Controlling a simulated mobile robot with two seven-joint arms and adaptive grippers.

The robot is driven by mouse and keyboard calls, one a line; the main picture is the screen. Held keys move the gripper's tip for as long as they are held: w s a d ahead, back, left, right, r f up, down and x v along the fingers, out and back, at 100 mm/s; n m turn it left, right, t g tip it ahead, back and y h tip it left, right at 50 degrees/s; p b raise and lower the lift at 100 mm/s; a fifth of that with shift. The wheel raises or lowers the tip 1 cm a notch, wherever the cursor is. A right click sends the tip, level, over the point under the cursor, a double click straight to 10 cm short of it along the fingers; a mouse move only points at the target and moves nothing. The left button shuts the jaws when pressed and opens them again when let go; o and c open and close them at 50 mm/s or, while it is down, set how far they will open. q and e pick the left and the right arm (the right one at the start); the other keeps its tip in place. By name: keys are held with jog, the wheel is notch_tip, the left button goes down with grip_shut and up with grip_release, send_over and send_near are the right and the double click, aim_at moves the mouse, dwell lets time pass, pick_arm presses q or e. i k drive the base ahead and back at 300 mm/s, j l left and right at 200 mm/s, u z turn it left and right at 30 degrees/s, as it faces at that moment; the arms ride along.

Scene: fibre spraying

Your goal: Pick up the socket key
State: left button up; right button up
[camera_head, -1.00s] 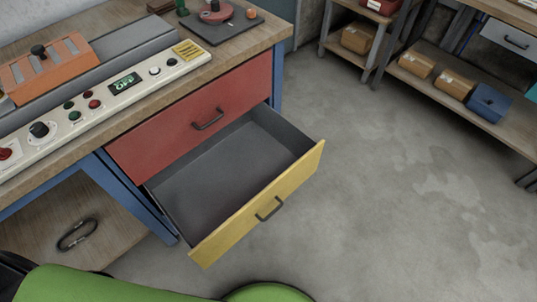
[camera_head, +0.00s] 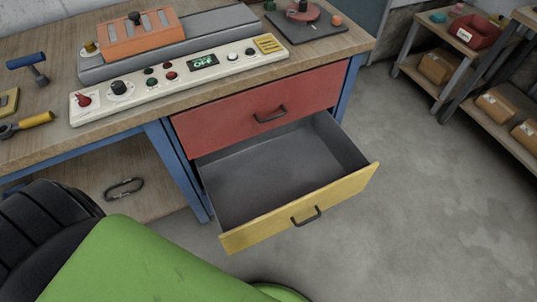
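A T-shaped tool with a blue crossbar and a dark shaft, which looks like the socket key (camera_head: 28,65), is on the wooden workbench top (camera_head: 50,100) at the far left. Neither of my grippers is in view, so I cannot tell whether they are open or shut, or where they are relative to the tool.
A yellow-handled tool (camera_head: 28,124) lies near the bench's left edge. A control panel (camera_head: 180,78) stands right of the tools. The yellow-fronted drawer (camera_head: 300,208) is pulled out and empty. A dark oval ring (camera_head: 124,188) lies on the lower shelf.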

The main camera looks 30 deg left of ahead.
aim_at(29, 62)
jog(key=u, duration=2.3)
